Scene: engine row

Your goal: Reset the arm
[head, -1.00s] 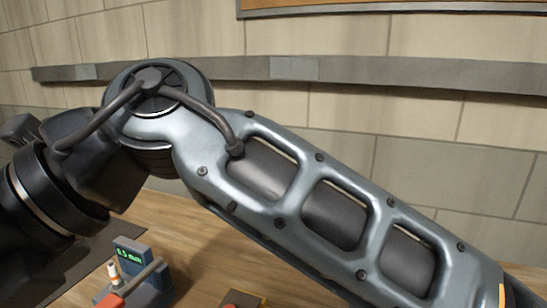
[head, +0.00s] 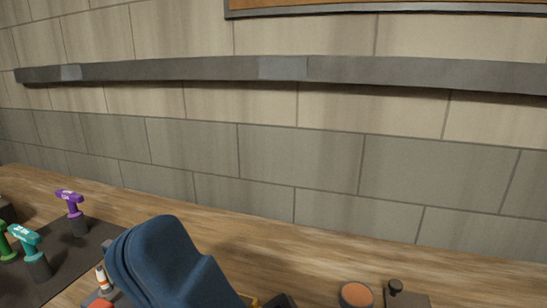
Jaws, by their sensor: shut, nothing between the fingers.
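A dark blue rounded shape (head: 170,262), which looks like part of my own arm, rises from the bottom edge left of centre in the head view. I cannot make out my gripper or its fingertips. The blue shape hides part of the bench behind it.
A wooden bench (head: 240,238) runs along a tiled wall with a grey rail (head: 180,70). On a dark mat (head: 70,262) at left stand purple (head: 71,203), teal (head: 32,250) and green (head: 5,245) drill-like tools. A spark plug (head: 102,279) stands nearby. An orange-topped round item (head: 356,295) sits at the bottom right.

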